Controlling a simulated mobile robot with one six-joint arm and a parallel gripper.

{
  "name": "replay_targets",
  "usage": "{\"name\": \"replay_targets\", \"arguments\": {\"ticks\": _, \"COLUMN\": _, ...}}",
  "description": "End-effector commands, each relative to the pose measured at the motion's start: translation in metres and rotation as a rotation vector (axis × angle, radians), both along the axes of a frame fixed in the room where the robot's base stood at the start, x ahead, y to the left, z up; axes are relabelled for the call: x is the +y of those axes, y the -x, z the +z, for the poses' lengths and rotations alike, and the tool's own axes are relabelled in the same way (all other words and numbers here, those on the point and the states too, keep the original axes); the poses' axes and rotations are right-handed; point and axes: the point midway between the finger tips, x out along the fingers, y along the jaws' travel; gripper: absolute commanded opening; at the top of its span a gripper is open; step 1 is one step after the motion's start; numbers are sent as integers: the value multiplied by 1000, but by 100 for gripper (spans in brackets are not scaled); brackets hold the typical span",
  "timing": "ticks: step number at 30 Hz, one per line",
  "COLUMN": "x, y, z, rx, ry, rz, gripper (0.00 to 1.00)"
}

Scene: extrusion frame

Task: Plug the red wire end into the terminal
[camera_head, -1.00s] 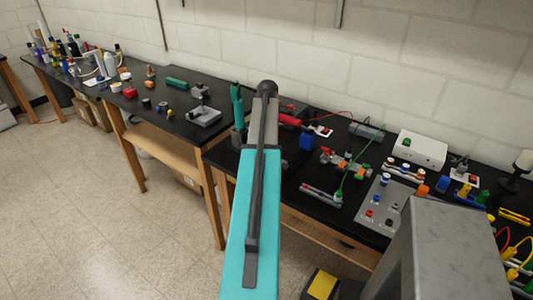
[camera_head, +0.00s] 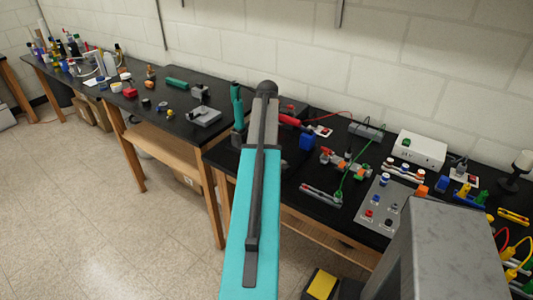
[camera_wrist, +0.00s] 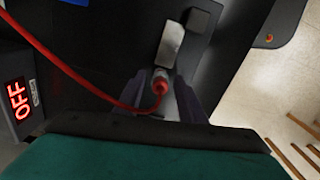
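In the wrist view the red wire end (camera_wrist: 160,84) sits between the two dark fingers of my gripper (camera_wrist: 163,92), which look closed around it. Its red wire (camera_wrist: 72,72) loops away to the upper left. A pale metal piece (camera_wrist: 170,44), perhaps the terminal, lies just beyond the red end; I cannot tell whether they touch. In the head view my arm hides the gripper and the red end. There the red wire (camera_head: 335,114) runs from a grey box (camera_head: 367,130) toward my arm.
A box with a lit red OFF display (camera_wrist: 17,100) stands at the left in the wrist view. In the head view, a green wire (camera_head: 352,168), a white box (camera_head: 420,149) and a grey panel (camera_head: 378,215) crowd the black bench right of my arm. A green tool (camera_head: 237,105) stands left.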

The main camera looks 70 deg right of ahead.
Motion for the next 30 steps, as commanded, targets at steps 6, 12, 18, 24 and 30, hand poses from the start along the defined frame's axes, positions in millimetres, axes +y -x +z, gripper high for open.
{"name": "replay_targets", "arguments": {"ticks": 6, "x": 0, "y": 0, "z": 1, "rx": 0, "ry": 0, "rz": 0, "gripper": 37}}
{"name": "replay_targets", "arguments": {"ticks": 12, "x": 0, "y": 0, "z": 1, "rx": 0, "ry": 0, "rz": 0, "gripper": 37}}
{"name": "replay_targets", "arguments": {"ticks": 18, "x": 0, "y": 0, "z": 0, "rx": 0, "ry": 0, "rz": 1, "gripper": 37}}
{"name": "replay_targets", "arguments": {"ticks": 24, "x": 0, "y": 0, "z": 0, "rx": 0, "ry": 0, "rz": 1, "gripper": 8}}
{"name": "replay_targets", "arguments": {"ticks": 30, "x": 0, "y": -1, "z": 0, "rx": 0, "ry": 0, "rz": 1, "gripper": 0}}
